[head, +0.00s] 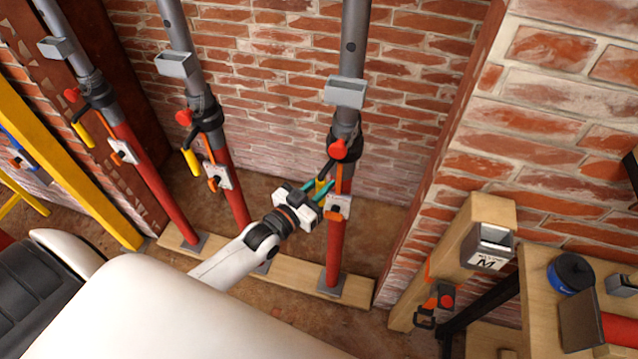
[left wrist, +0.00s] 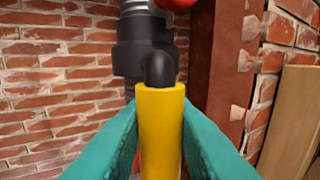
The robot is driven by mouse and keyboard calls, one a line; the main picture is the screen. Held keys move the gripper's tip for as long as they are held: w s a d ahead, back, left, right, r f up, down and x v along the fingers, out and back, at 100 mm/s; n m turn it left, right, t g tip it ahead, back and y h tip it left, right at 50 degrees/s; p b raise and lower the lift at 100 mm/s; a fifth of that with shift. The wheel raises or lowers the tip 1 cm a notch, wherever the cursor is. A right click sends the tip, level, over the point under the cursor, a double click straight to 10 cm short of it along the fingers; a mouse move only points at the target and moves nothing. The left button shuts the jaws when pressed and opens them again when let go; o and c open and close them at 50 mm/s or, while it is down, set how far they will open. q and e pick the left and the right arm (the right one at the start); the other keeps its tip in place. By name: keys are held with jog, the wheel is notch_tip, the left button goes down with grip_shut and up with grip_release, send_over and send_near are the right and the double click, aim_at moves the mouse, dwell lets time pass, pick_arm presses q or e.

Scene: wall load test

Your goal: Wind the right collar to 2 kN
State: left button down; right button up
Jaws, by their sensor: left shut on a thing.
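The right prop (head: 336,240) has a red lower tube and a grey upper tube. Its black collar (head: 345,130) has a red knob (head: 338,150) and a yellow-gripped handle (left wrist: 160,125). My left gripper (head: 320,188), with teal fingers, is shut on the yellow grip, just below the collar. In the left wrist view the grip stands upright between the fingers, and the black collar (left wrist: 138,48) is behind it. A grey box (head: 345,92) sits above the collar; no reading shows on it. A small white-and-orange unit (head: 338,207) hangs on the red tube. My right gripper is not in view.
Two similar props stand left, with collars (head: 204,110) (head: 97,92) and yellow handles. All three stand on a wooden sole board (head: 300,287) before a brick wall. A brick pier (head: 470,150) and a wooden post (head: 455,250) are close on the right.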

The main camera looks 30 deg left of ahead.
pick_arm(q)
jog(key=c, duration=1.4)
grip_release()
jog(key=shift+d, duration=0.2)
jog(key=shift+o, duration=0.7)
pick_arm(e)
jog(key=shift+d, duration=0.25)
pick_arm(q)
jog(key=shift+s+a+f, duration=0.1)
jog(key=shift+s+a, duration=0.1)
jog(key=shift+s, duration=0.15)
jog(key=b+v, duration=0.2)
jog(key=v, duration=0.9)
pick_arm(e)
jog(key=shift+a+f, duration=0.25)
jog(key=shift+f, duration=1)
